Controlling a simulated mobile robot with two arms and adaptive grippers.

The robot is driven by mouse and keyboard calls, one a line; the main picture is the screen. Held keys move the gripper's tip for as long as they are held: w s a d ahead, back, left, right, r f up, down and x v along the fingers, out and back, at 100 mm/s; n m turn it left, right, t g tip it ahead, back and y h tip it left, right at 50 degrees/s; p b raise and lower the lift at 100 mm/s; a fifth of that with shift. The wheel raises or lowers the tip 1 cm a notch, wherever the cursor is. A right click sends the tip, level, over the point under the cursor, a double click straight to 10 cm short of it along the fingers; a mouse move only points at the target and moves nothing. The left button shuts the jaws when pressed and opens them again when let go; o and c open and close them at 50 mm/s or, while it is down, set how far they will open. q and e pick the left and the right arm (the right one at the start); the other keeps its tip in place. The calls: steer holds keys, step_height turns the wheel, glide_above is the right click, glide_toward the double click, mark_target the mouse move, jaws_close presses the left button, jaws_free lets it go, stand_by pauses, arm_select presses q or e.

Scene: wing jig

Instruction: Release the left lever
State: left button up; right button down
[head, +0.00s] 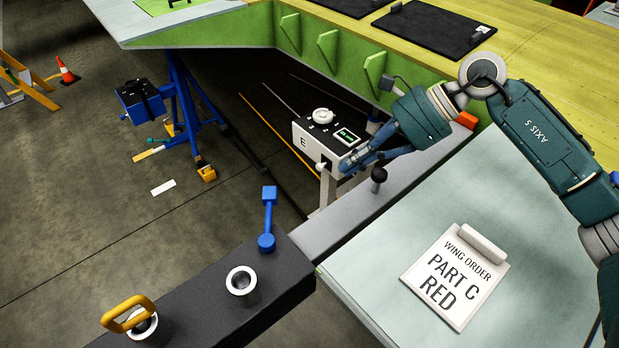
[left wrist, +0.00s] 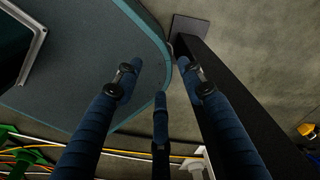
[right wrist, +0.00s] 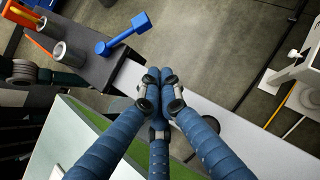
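A blue lever (head: 267,218) stands up from the end of the dark block (head: 285,270), and it also shows in the right wrist view (right wrist: 122,36). A black-knobbed lever (head: 378,175) stands on the grey rail to its right. I cannot tell which one is the left lever. My right gripper (head: 348,168) is in front of the white box marked E; its fingertips are together in the right wrist view (right wrist: 155,82), with nothing seen between them. It is apart from the blue lever. My left gripper (left wrist: 160,85) has its fingers spread and empty, outside the head view.
The white box (head: 330,140) has a dial and a small display. Two metal sockets, one with a yellow handle (head: 128,314), are on the dark block. A clipboard (head: 455,277) reading "WING ORDER PART C RED" lies on the pale panel. Wing structure (head: 540,50) is behind.

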mark_target(269, 216)
arm_select(q)
steer(key=s+a, duration=0.4)
steer(key=a, duration=0.1)
step_height(269, 216, up, 6)
steer(key=w+d+p, duration=0.1)
steer(key=p, duration=0.5)
steer(key=shift+w+d, duration=0.35)
arm_select(e)
steer(key=a+f, duration=0.7)
steer(key=a, duration=0.4)
steer(key=shift+a, duration=0.3)
